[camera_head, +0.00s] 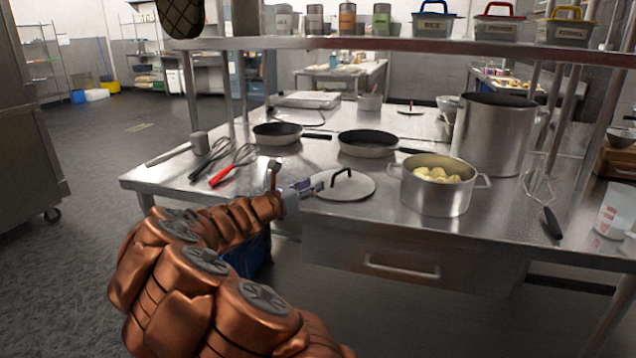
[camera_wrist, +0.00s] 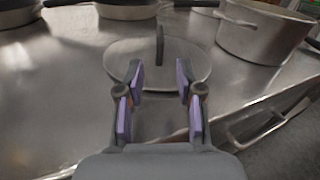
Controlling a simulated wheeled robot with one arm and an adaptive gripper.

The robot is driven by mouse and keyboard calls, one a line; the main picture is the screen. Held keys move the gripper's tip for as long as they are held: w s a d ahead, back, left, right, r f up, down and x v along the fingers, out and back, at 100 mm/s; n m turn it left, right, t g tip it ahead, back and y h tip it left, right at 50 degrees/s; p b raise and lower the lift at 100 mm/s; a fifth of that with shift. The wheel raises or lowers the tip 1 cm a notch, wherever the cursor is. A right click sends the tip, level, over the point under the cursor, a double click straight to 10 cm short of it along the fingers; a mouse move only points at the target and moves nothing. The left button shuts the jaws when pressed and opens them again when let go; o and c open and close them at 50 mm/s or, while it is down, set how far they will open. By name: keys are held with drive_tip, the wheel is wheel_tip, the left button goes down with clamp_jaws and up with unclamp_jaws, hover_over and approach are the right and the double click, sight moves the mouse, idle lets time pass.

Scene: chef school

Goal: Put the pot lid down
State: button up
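The pot lid (camera_head: 350,187) is a flat round silver disc with a dark arched handle (camera_head: 341,175). It appears to lie flat on the steel counter near the front edge, left of a pot. My gripper (camera_head: 312,188) is at the lid's left side, low over the counter. In the wrist view the lid (camera_wrist: 120,60) lies just ahead of my gripper (camera_wrist: 160,77). Its purple-padded fingers are apart, with nothing between them. The lid's handle (camera_wrist: 160,44) stands upright beyond the fingertips, seen edge-on and centred between them.
A silver pot (camera_head: 436,195) holding pale round food stands right of the lid. Two pans (camera_head: 368,143) (camera_head: 277,133) sit behind it. Whisks (camera_head: 233,165) lie to the left. A large stockpot (camera_head: 494,135) stands at the back right. An overhead shelf (camera_head: 400,44) spans the counter.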

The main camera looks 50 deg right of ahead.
drive_tip(key=shift+a, duration=0.6)
drive_tip(key=s+a+f+m+g+y, duration=0.1)
drive_tip(key=s+a+m+g+y, duration=0.15)
drive_tip(key=s+a+m, duration=0.45)
drive_tip(key=s+a+f+m+g+y, duration=0.1)
drive_tip(key=s+a+m+y, duration=0.35)
drive_tip(key=s, duration=0.35)
drive_tip(key=s+a+f+m+y, duration=0.2)
drive_tip(key=s+a+f+y, duration=0.1)
drive_tip(key=a, duration=0.7)
drive_tip(key=s+a+f+m+t+y, duration=0.1)
drive_tip(key=s+a+f+m+y, duration=0.2)
drive_tip(key=s+a, duration=0.3)
drive_tip(key=s+a+f+m+y, duration=0.2)
drive_tip(key=s+a+f+y, duration=0.2)
drive_tip(key=a, duration=1.2)
drive_tip(key=shift+s+a+f+y, duration=0.3)
drive_tip(key=shift+f+y, duration=0.2)
drive_tip(key=shift+f, duration=0.25)
drive_tip(key=shift+t, duration=0.25)
drive_tip(key=shift+r, duration=0.1)
